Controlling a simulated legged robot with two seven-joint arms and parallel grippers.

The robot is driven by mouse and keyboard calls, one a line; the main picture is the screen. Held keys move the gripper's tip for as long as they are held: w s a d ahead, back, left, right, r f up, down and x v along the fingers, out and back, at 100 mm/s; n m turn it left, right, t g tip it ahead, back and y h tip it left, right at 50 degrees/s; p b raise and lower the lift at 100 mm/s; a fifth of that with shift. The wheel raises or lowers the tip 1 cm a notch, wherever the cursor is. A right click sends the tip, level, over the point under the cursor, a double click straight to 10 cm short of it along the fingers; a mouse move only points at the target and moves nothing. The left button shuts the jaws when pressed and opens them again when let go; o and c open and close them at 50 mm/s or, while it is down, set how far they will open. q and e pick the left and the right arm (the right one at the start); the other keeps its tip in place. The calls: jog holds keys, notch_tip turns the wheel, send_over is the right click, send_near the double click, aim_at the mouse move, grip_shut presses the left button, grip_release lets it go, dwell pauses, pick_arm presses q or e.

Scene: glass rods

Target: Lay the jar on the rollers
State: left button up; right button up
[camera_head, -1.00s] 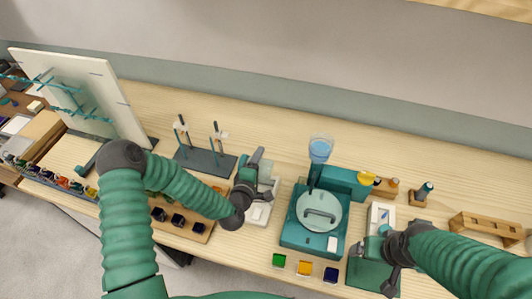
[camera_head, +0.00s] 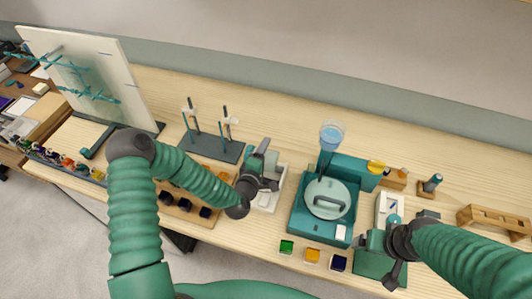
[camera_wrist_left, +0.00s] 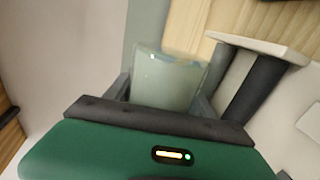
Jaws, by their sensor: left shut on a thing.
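My left gripper (camera_head: 258,168) is shut on a jar. The jar (camera_wrist_left: 168,82) is a pale grey-green, see-through block shape between the two dark fingers in the left wrist view. In the head view the gripper hides most of the jar. The rollers' device (camera_head: 268,200) is white and sits under and beside the gripper. In the left wrist view a dark roller (camera_wrist_left: 256,86) and a white end plate (camera_wrist_left: 262,46) show just right of the jar. I cannot tell whether the jar touches them. My right gripper (camera_head: 368,240) is by a green box; its jaws are unclear.
A teal machine with a round lid (camera_head: 325,198) stands right of the rollers. A dark rack with upright rods (camera_head: 212,146) is behind left. Small coloured blocks (camera_head: 312,256) line the front edge. A wooden rack (camera_head: 492,218) stands far right.

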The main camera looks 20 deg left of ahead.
pick_arm(q)
jog(key=shift+w+a, duration=0.1)
jog(key=shift+d+r, duration=0.2)
jog(key=shift+d, duration=0.4)
jog(key=shift+a+f, duration=0.15)
jog(key=shift+a, duration=0.3)
jog(key=shift+d+f+b, duration=0.3)
jog(key=shift+f+b, duration=0.5)
jog(key=shift+f, duration=0.1)
jog(key=shift+a+r, duration=0.1)
pick_arm(e)
jog(key=shift+d+f, duration=0.45)
jog(key=shift+f, duration=0.35)
